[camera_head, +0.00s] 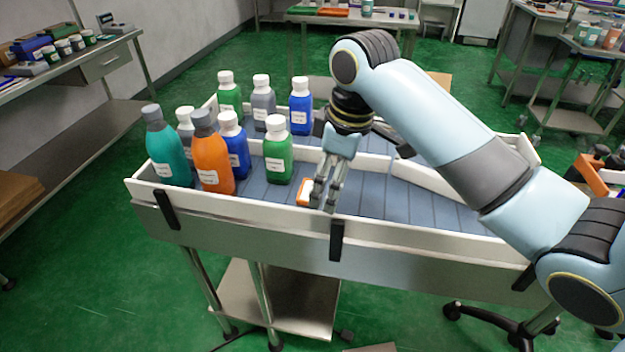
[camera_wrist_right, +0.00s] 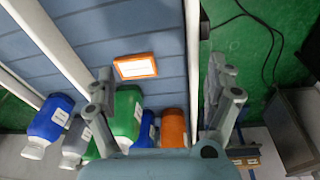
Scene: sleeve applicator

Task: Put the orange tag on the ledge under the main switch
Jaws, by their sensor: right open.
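The orange tag (camera_head: 303,192) lies flat on the slatted blue-grey bed of the conveyor, close to its near white rail. In the right wrist view the tag (camera_wrist_right: 135,66) is a small orange frame with a white face. My right gripper (camera_head: 324,208) points down just right of the tag and partly covers it. My left gripper is out of view.
Several capped bottles stand on the conveyor left of my gripper; the green one (camera_head: 278,155) is nearest. The near white rail (camera_head: 270,210) borders the bed. The bed right of my gripper (camera_head: 400,205) is clear. Side tables with containers stand farther off.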

